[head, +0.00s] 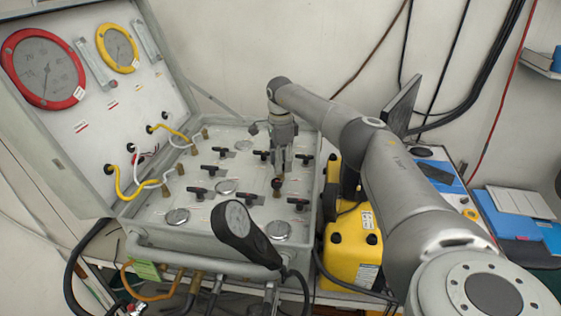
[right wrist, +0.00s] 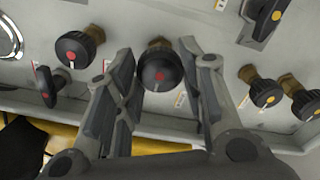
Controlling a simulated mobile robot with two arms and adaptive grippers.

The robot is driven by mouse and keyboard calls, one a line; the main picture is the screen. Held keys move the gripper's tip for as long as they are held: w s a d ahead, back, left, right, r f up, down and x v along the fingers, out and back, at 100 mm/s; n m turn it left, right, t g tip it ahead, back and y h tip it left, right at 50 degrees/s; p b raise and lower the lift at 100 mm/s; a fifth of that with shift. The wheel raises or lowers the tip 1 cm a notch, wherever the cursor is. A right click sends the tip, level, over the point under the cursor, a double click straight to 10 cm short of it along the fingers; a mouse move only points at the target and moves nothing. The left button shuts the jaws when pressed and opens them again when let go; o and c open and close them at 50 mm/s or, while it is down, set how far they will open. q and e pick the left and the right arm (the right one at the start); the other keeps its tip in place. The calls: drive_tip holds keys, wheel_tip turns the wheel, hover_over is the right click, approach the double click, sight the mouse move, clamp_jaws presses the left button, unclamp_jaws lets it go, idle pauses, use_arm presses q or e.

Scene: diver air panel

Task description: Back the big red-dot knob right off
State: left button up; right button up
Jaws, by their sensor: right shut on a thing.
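The big red-dot knob (right wrist: 160,68) is round and black, on a brass stem, in the upper middle of the right wrist view. My right gripper (right wrist: 164,78) has one finger on each side of it and is shut on it. In the head view my right gripper (head: 279,172) points down onto the grey panel (head: 150,215). There the arm and fingers largely hide the held knob. My left gripper is not in view.
Another red-dot knob (right wrist: 76,48) and a red-dot handle (right wrist: 46,86) stand left of the held knob. Yellow-dot knobs (right wrist: 264,92) stand at right. A black handset (head: 245,228) sits at the panel's front. A yellow case (head: 350,250) is close on the right.

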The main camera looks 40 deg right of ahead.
drive_tip(key=shift+n, duration=0.3)
drive_tip(key=o, duration=1)
wheel_tip(320, 180, up, 12)
idle(0.8)
